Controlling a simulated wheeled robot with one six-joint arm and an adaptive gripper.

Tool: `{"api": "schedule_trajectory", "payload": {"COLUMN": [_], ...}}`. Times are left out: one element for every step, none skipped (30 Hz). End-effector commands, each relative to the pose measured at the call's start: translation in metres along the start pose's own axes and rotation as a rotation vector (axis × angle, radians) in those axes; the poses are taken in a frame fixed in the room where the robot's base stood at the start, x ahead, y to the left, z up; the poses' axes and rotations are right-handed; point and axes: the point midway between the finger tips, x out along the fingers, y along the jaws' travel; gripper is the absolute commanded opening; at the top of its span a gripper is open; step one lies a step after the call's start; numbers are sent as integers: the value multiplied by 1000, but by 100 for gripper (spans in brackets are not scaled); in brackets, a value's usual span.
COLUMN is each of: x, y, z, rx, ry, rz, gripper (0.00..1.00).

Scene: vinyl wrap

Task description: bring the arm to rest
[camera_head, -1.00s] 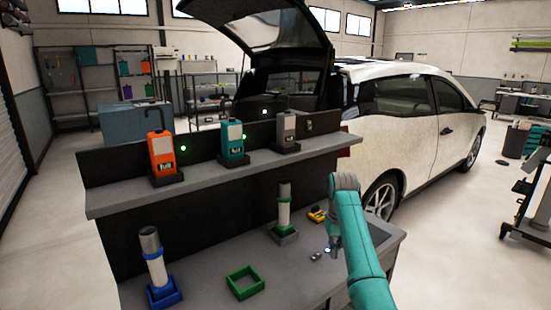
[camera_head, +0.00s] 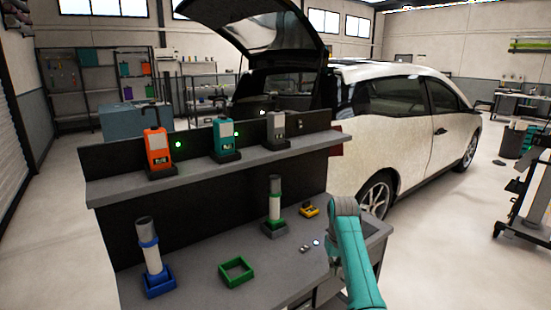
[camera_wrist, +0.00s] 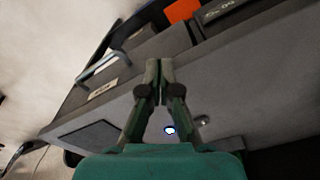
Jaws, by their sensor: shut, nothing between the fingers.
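My arm (camera_head: 350,250) shows in the head view at the front right of the workbench, with a teal link and a grey joint. The fingers are hidden there. In the wrist view my gripper (camera_wrist: 159,72) is shut and empty, its two fingertips together above the grey bench surface (camera_wrist: 240,85). It touches no object that I can see.
The bench holds a blue stand with a roll (camera_head: 151,250), an empty green square frame (camera_head: 237,271), a green-ringed roll (camera_head: 274,205) and a yellow item (camera_head: 309,210). Three devices, one orange (camera_head: 157,150), stand on the shelf. A white car (camera_head: 410,125) is behind at right.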

Motion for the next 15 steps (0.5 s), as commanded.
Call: {"api": "schedule_trajectory", "payload": {"x": [11,17,25,32,39,49,58,67,81,92,104,119,130,140,154], "y": [0,-1,-1,-1,-1,-2,-2,-2,-3,-3,-4,-4,-5,-6,-6], "z": [4,5,7,9,11,15,18,21,27,31,37,44,49,56,64], "rx": [1,1,2,3,3,4,5,6,7,8,9,11,12,13,14], "ry": [5,11,20,26,34,44,53,63,78,90,103,122,137,150,169], "rz": [0,1,2,2,3,4,5,6,7,9,10,11,13,14,16], "gripper": [0,0,0,0,0,0,0,0,0,0,0,0,0,0,0]}}
